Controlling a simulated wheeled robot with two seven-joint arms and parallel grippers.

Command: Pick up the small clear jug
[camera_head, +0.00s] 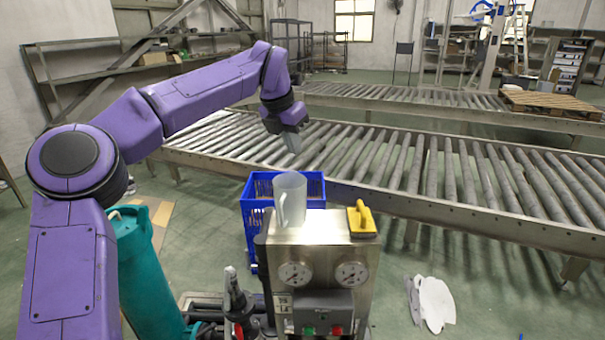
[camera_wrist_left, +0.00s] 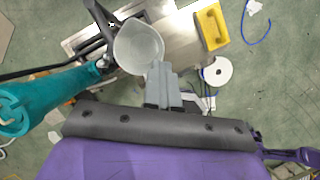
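My right gripper is not in view.
A yellow float (camera_head: 361,218) lies right of the jug on the gauge box (camera_head: 324,254). A blue crate (camera_head: 256,189) stands behind. A teal cylinder (camera_head: 146,272) is at left. A roller conveyor (camera_head: 440,170) crosses behind. White scraps (camera_head: 433,303) lie on the floor.

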